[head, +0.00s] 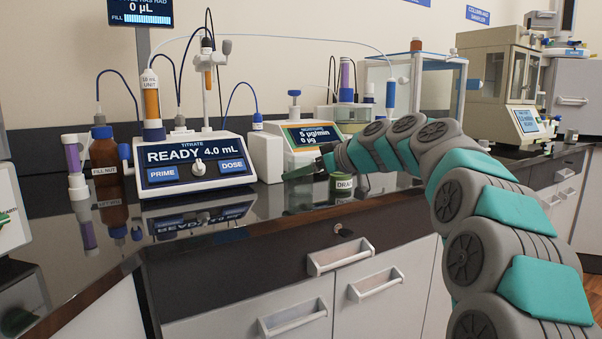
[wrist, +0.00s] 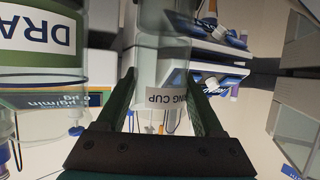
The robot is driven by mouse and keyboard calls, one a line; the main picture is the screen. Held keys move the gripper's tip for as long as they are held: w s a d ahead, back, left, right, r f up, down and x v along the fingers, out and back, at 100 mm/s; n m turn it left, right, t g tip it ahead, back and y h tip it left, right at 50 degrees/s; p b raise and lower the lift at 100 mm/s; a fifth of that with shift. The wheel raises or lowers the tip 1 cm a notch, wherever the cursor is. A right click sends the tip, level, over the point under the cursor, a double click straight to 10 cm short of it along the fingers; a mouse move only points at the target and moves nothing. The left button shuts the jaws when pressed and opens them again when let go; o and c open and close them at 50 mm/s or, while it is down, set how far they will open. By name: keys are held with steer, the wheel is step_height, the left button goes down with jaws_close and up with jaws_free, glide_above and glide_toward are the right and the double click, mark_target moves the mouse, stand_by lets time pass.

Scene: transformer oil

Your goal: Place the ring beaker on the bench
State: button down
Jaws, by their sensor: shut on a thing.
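My gripper (wrist: 160,78) is shut on a clear glass vessel (wrist: 162,55), which I take to be the ring beaker. Its pale label, between the two green fingers, shows the letters "NG CUP", with the rest hidden.
A jar with a green "DRAIN" label (head: 342,187) stands close beside my gripper; "DRA" shows large in the wrist view (wrist: 38,32). The titrator (head: 195,163) and brown bottle (head: 104,150) stand left. The glossy bench front at left centre is clear.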

steer(key=shift+f, duration=0.25)
jaws_free()
steer(key=shift+r, duration=0.1)
steer(key=shift+r, duration=0.1)
steer(key=b+v, duration=0.2)
steer(key=v, duration=1)
steer(key=shift+s, duration=0.1)
